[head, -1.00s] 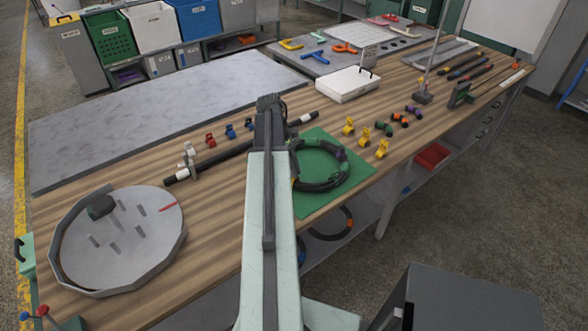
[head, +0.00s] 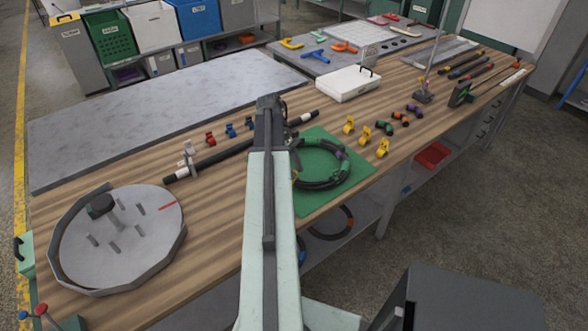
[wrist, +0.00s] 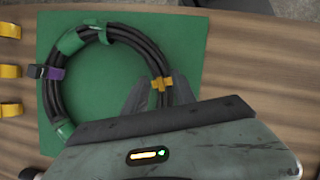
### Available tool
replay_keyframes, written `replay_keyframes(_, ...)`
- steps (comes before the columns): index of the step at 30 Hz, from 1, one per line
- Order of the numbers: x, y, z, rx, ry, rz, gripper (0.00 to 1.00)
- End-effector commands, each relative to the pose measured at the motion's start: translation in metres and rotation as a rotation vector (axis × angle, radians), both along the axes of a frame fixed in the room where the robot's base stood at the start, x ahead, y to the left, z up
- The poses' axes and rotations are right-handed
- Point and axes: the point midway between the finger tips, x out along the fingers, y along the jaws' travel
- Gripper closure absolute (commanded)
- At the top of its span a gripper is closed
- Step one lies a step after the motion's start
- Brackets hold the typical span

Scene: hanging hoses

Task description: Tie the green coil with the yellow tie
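The coil (head: 345,178) is a ring of black hose with green bands, lying flat on a green mat (head: 318,150). It also shows in the wrist view (wrist: 152,52), with a purple band (wrist: 54,73) on its left side. A yellow tie (wrist: 161,84) sits across the hose on the coil's right side; whether it is fastened cannot be told. My gripper (wrist: 158,95) has its two grey fingers apart, one on each side of the hose near the yellow tie. In the head view my arm hides the gripper and the coil's left part.
Several yellow pieces (head: 365,135) and dark pieces with coloured bands (head: 384,128) stand right of the mat. A white case (head: 348,84) is behind. A round grey tray with pegs (head: 120,235) is at front left. A long black bar (head: 215,157) lies left of my arm.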

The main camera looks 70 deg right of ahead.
Motion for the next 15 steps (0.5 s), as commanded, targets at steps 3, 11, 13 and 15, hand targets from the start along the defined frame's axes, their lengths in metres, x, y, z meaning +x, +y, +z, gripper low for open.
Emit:
replay_keyframes(3, 0.001, 0.0, 0.005, 0.0, 0.0, 0.0, 0.68)
replay_keyframes(11, 0.015, -0.005, 0.045, 0.001, 0.0, 0.002, 0.68)
replay_keyframes(13, 0.02, -0.006, 0.058, 0.0, 0.0, 0.001, 0.68)
replay_keyframes(15, 0.024, -0.007, 0.068, 0.0, 0.0, 0.001, 0.68)
